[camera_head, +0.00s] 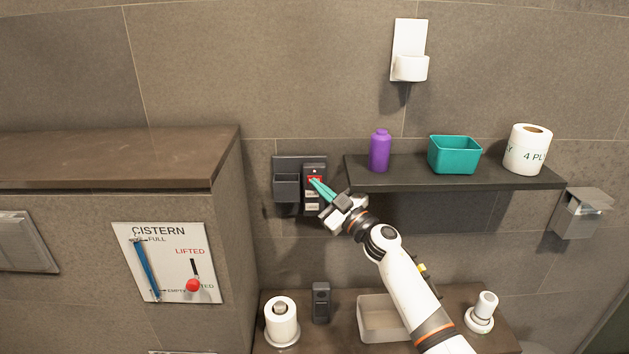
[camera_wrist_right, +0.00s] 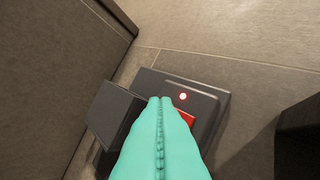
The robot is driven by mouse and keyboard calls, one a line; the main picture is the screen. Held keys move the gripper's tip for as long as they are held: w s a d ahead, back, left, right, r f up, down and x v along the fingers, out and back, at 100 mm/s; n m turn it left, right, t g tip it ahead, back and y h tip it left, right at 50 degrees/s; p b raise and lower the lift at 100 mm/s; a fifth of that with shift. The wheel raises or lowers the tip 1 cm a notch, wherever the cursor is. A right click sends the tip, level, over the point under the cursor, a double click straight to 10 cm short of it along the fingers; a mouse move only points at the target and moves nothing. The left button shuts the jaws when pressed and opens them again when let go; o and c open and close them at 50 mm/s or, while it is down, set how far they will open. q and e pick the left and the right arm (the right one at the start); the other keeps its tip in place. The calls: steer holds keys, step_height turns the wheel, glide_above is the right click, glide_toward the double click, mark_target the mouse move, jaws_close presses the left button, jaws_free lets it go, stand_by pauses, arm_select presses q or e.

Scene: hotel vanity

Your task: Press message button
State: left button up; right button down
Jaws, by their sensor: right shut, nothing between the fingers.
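A dark wall-mounted phone unit (camera_head: 287,164) sits on the tiled wall, left of the shelf. A narrow panel on it carries a red button (camera_head: 314,179) near its top and pale labelled buttons (camera_head: 312,207) lower down. My right gripper (camera_head: 314,184) is shut and empty, its teal fingertips over the panel at the red button. In the right wrist view the red button (camera_wrist_right: 187,118) shows partly beside the fingertips (camera_wrist_right: 160,101), with a lit dot (camera_wrist_right: 183,97) above it. I cannot tell whether the tips touch the panel. My left gripper is not in view.
A dark shelf (camera_head: 460,181) to the right holds a purple bottle (camera_head: 380,151), a teal bin (camera_head: 455,155) and a paper roll (camera_head: 527,150). A cistern sign (camera_head: 167,262) is on the left cabinet. A lower counter (camera_head: 499,338) holds rolls and a clear tray (camera_head: 378,320).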

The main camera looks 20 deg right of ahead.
steer(key=shift+w+d, duration=0.1)
steer(key=shift+w, duration=0.2)
stand_by(0.5)
stand_by(0.4)
steer(key=shift+s+r+p, duration=0.1)
steer(key=shift+s+p, duration=0.25)
steer(key=shift+p, duration=0.1)
steer(key=shift+s+a, duration=0.2)
steer(key=shift+s, duration=0.2)
steer(key=s+p, duration=0.2)
steer(key=s+a+p, duration=0.1)
steer(key=s+p, duration=0.1)
steer(key=shift+s+a, duration=0.2)
steer(key=shift+s, duration=0.2)
